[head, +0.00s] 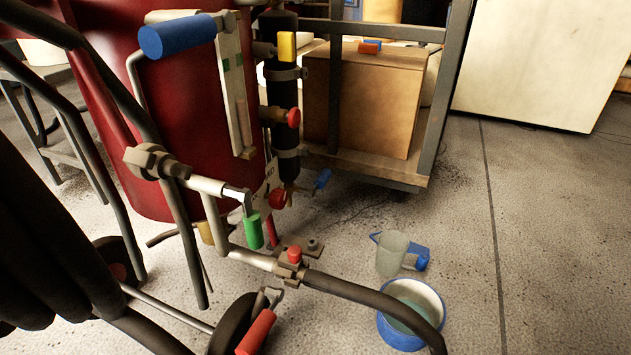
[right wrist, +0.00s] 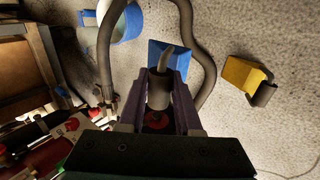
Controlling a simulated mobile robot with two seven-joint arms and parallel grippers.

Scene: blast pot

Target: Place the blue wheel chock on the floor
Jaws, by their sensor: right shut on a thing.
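The blue wheel chock (right wrist: 178,58) shows in the right wrist view just beyond my right fingertips. It has a bent grey rod handle with a thicker grey grip. My right gripper (right wrist: 164,88) is shut on that grip, with one purple finger on each side. Whether the chock touches the floor or hangs above it I cannot tell. The concrete floor (head: 460,260) fills the lower right of the head view. The chock and both grippers are out of the head view.
A yellow chock (right wrist: 243,76) with a grey handle lies to the right. A hose (right wrist: 198,50) loops close by the blue chock. A blue-rimmed bucket (head: 383,333) and a jug (head: 391,256) stand near the red blast pot (head: 180,110). A cart (head: 405,177) stands behind.

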